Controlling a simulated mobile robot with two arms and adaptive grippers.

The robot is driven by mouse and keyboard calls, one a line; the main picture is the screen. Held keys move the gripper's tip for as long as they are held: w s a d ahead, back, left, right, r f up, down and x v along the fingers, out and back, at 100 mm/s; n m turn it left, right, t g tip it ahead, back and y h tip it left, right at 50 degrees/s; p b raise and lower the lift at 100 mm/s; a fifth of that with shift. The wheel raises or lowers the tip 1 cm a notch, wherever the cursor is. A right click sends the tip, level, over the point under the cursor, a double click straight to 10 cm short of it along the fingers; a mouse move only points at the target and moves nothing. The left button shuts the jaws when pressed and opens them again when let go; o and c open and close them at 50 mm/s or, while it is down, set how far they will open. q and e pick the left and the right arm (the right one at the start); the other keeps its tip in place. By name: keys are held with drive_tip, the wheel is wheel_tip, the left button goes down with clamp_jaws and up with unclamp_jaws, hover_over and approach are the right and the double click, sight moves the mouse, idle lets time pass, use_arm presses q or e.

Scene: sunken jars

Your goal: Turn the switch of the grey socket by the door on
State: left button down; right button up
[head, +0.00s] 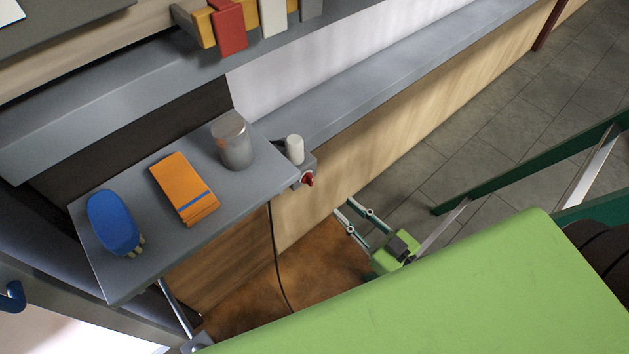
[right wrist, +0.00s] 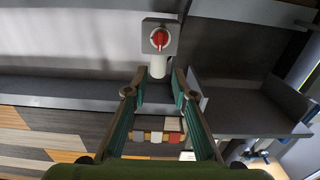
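The grey socket (head: 308,160) is a small box at the right edge of the grey shelf, with a red switch knob (head: 307,179) on its face and a white plug (head: 295,150) standing from it. In the right wrist view the socket (right wrist: 149,47) is ahead, with the red knob (right wrist: 159,39) facing me and the white plug (right wrist: 157,67) below it. My right gripper (head: 343,207) is open and empty, apart from the knob, lower and to its right in the head view. Its two fingers (right wrist: 159,76) are spread in the wrist view. I cannot tell the knob's setting.
The grey shelf (head: 165,232) bears a blue brush (head: 112,222), an orange pad (head: 183,187) and a metallic jar (head: 232,141). A black cord (head: 274,262) hangs below the socket. A long grey ledge (head: 365,70) runs behind. Open tiled floor (head: 500,130) lies at right.

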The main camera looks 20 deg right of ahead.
sight(312, 179)
drive_tip(key=x, duration=1.2)
drive_tip(key=shift+w+a+p, duration=0.1)
drive_tip(key=shift+w+p, duration=0.15)
drive_tip(key=shift+p, duration=0.15)
clamp_jaws()
drive_tip(key=shift+s+f, duration=0.1)
